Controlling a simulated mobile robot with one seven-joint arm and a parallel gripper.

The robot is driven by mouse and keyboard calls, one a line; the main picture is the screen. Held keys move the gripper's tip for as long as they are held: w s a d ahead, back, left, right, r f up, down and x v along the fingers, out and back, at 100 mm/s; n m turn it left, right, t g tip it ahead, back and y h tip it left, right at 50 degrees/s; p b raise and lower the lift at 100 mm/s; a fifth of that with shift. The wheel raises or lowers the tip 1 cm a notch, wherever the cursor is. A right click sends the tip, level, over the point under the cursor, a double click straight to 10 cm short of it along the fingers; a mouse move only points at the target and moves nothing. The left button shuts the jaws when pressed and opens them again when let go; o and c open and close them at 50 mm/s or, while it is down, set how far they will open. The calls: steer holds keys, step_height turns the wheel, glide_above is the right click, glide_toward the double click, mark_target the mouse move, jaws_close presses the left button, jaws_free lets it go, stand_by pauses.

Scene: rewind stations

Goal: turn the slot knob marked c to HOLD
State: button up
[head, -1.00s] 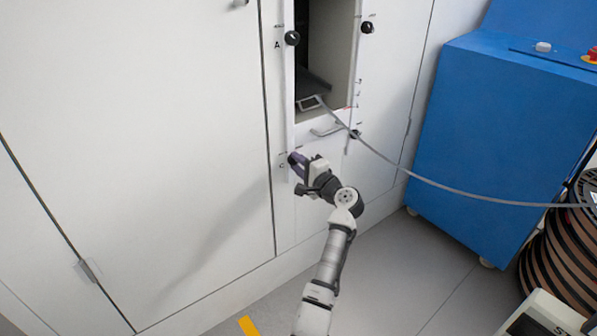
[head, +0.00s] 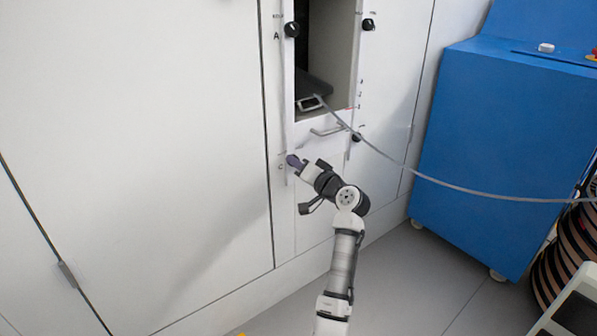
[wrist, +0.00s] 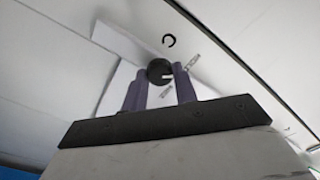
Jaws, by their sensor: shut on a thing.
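The slot knob marked c (wrist: 156,69) is a small round black knob with a white mark pointing right in the wrist view. The letter C (wrist: 169,41) is printed beside it. Two small printed labels sit near its rim, one to the right (wrist: 192,62) and one below (wrist: 165,91); they are too small to read surely. My gripper (wrist: 159,82) has its purple fingers on both sides of the knob, shut on it. In the head view my gripper (head: 293,161) is against the white panel, and its fingers hide the knob.
Knob A (head: 291,30), another black knob (head: 368,25) and a lower right knob (head: 356,137) surround the open slot. A grey strap (head: 430,178) runs from the slot toward the reel (head: 566,262). A handle (head: 325,130) sits just above my gripper. A blue cabinet (head: 490,150) stands right.

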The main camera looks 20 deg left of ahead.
steer(key=shift+n+b, duration=0.3)
steer(key=shift+n, duration=0.3)
steer(key=o, duration=1)
steer(key=shift+c, duration=0.2)
steer(key=shift+d, duration=0.1)
